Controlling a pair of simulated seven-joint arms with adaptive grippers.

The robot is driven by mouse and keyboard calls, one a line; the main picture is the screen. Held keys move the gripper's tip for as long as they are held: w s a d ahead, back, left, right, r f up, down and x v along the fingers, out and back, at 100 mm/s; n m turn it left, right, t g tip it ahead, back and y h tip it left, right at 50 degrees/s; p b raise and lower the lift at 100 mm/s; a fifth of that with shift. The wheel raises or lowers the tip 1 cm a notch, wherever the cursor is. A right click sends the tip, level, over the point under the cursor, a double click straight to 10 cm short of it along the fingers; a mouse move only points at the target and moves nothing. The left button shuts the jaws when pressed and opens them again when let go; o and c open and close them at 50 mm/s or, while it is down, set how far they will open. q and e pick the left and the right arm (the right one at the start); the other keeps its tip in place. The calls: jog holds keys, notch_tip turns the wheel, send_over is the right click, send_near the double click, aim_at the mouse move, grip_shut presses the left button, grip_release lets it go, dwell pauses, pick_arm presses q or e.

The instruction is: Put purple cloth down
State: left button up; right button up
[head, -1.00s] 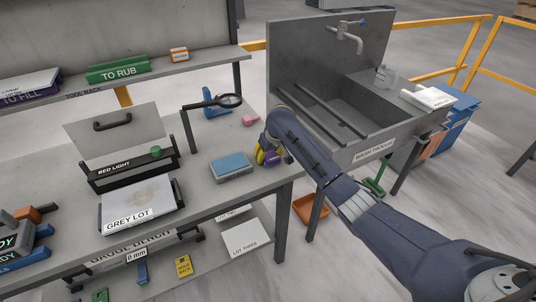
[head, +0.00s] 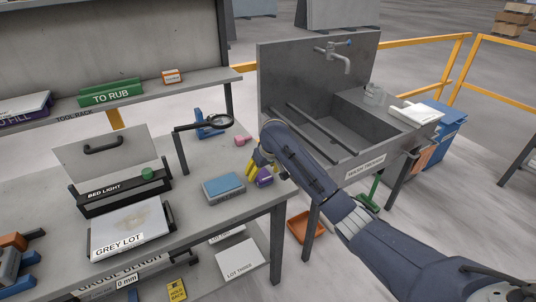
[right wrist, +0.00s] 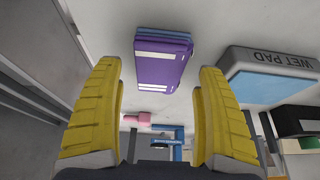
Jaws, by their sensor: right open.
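The purple cloth (head: 264,177) lies on the bench near its right end, beside the blue pad. It looks like a folded block with white bands, and in the right wrist view the cloth (right wrist: 160,72) shows a blue layer at one edge. My right gripper (head: 252,168) is close by it, with its yellow fingers spread. In the right wrist view the cloth appears beyond and between the fingertips, with clear gaps on both sides. My left gripper is out of view.
The wet pad (head: 224,186) sits left of the cloth; its label shows in the wrist view (right wrist: 272,57). A pink piece (head: 240,141) and a magnifier (head: 219,121) stand behind. The sink (head: 345,125) is to the right. The bench's front right corner is clear.

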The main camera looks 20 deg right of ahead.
jog(key=a+v, duration=0.1)
jog(key=v, duration=1.3)
jog(key=shift+d+r, duration=0.2)
jog(key=shift+d, duration=0.25)
